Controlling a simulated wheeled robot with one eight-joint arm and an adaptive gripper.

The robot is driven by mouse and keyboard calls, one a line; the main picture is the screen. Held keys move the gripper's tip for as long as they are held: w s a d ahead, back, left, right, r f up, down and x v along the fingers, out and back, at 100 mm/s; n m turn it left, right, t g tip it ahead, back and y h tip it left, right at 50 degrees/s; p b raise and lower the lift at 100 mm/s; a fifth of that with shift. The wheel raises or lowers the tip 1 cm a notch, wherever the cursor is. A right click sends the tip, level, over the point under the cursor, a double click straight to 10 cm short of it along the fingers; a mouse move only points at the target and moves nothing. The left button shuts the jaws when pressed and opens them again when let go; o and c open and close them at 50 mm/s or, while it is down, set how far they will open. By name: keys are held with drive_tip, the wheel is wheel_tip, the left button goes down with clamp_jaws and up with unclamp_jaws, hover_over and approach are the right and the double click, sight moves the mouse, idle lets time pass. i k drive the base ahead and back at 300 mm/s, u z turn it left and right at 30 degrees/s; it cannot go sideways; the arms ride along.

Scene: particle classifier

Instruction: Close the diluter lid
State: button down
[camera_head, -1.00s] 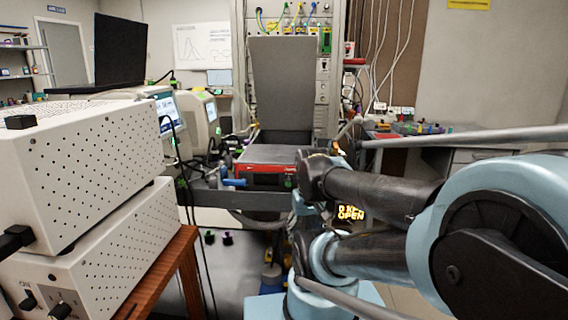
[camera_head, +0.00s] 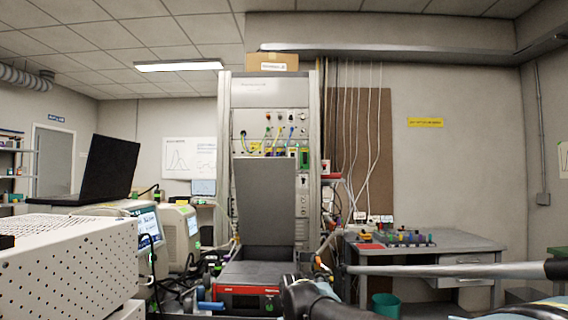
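The diluter (camera_head: 247,295) is a low box with a red front and a dark grey top, at the bottom centre of the head view. Its lid (camera_head: 264,205) is a flat grey panel standing upright at the back of the box, so it is open. Dark parts of my arm (camera_head: 312,302) show at the bottom edge, just right of the diluter. I cannot make out my gripper's fingers, and nothing of mine is seen touching the lid.
A tall instrument rack (camera_head: 274,100) with cables stands behind the lid. White perforated instruments (camera_head: 70,265) and an open laptop (camera_head: 105,172) crowd the left. At the right are a desk (camera_head: 455,245) with small coloured items and a green bin (camera_head: 385,303).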

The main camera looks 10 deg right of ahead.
sight(265, 187)
drive_tip(key=k, duration=0.45)
drive_tip(key=z, duration=1.5)
drive_tip(key=k, duration=1.15)
drive_tip(key=u, duration=1.05)
drive_tip(key=i, duration=1.05)
drive_tip(key=z, duration=0.05)
